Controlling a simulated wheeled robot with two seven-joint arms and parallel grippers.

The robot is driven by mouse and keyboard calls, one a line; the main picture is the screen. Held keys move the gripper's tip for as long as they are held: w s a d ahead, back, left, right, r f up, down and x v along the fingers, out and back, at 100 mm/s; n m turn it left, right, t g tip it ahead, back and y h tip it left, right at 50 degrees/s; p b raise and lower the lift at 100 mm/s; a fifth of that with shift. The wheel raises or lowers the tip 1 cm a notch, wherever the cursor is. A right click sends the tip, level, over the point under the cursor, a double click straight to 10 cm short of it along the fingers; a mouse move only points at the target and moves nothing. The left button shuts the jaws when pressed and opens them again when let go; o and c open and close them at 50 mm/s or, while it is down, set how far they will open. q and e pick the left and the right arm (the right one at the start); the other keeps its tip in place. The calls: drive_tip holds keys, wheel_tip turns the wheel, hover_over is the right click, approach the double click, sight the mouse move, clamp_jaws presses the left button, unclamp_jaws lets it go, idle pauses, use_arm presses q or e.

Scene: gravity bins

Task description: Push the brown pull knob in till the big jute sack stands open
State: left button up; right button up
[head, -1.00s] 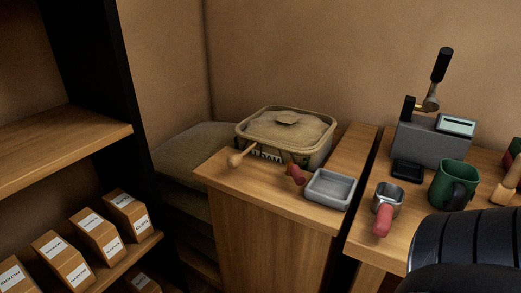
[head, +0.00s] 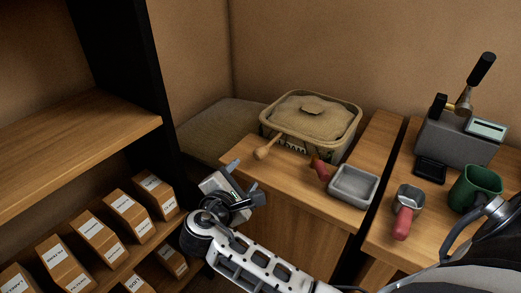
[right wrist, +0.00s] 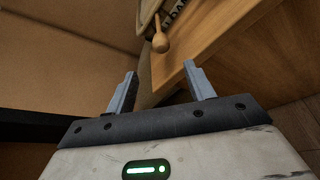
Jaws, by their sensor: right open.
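The big jute sack (head: 318,116) sits on the wooden cabinet top in the head view. A domed tan top with a small raised piece in its middle fills its rim. The brown pull knob (head: 262,153) sticks out toward me from the sack's front left on a short stem. My right gripper (head: 245,182) is open and empty, below and left of the knob, apart from it. In the right wrist view the knob (right wrist: 160,44) shows beyond and between my open fingertips (right wrist: 160,72), with part of the sack behind it. My left gripper is not in view.
A metal cup with a red handle (head: 407,210), a green mug (head: 475,188) and a grey machine (head: 455,135) stand farther right. Shelves with labelled boxes (head: 128,213) are at left.

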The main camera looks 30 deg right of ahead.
sight(258, 157)
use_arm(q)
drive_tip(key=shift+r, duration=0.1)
use_arm(e)
drive_tip(key=x, duration=1.4)
drive_tip(key=shift+w+d+f, duration=0.1)
drive_tip(key=shift+d+f, duration=0.1)
